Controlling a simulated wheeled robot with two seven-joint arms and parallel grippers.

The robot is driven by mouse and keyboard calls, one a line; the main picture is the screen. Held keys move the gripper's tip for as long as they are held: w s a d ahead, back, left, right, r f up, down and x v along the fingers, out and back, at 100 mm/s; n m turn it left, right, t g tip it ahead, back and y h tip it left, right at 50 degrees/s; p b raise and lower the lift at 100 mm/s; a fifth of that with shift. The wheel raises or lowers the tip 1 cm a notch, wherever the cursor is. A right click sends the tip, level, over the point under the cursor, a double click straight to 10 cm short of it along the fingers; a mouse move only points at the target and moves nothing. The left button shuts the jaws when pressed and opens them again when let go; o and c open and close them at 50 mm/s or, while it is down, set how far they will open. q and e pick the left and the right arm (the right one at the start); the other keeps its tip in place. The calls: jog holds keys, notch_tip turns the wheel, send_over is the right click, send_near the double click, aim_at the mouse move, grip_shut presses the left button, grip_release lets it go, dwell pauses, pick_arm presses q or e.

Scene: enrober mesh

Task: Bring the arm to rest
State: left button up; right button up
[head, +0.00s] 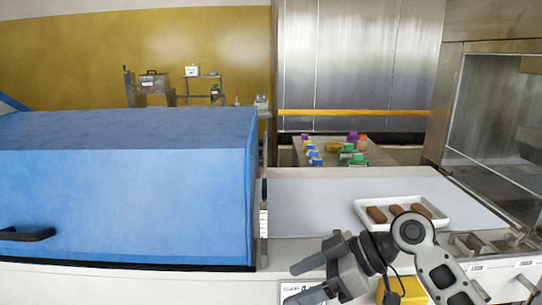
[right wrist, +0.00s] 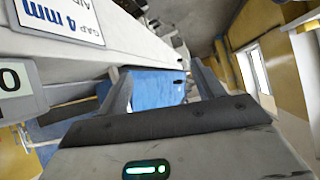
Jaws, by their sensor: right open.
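My right gripper (head: 302,280) reaches in from the lower right in the head view, in front of the machine's front edge, with its two fingers apart and pointing left. In the right wrist view the same gripper (right wrist: 163,90) shows its fingers spread with nothing between them; the blue cover is visible in the gap beyond. My left gripper is not in view. A white tray (head: 361,208) with several brown bars (head: 397,210) lies on the pale belt (head: 310,205), behind and to the right of my right gripper, apart from it.
A large blue hood (head: 120,190) with a black handle (head: 28,234) fills the left. A steel-framed glass enclosure (head: 500,120) stands right. A table with colourful items (head: 345,150) is behind. The belt's left part is clear.

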jog(key=s+d+f+m+t+h, duration=0.3)
jog(key=s+f+m, duration=0.45)
jog(key=f, duration=0.65)
jog(key=s+d+f+m+h, duration=0.2)
jog(key=s+d+m+h, duration=0.15)
jog(key=s+d, duration=0.35)
jog(key=s+d+f+m+h, duration=0.25)
jog(key=s+d+h, duration=0.25)
jog(key=s, duration=0.3)
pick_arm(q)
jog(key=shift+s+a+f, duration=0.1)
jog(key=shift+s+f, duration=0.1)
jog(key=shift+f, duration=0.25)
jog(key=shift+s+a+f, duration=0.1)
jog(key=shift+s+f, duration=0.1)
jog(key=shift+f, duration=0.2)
pick_arm(e)
jog(key=w+a+f+n+t+y, duration=0.1)
jog(key=w+a+f+t+y, duration=0.2)
jog(key=w+a+f+t, duration=0.2)
jog(key=shift+w+a+f+t, duration=0.25)
jog(key=shift+w+f+t, duration=0.25)
jog(key=shift+f, duration=0.5)
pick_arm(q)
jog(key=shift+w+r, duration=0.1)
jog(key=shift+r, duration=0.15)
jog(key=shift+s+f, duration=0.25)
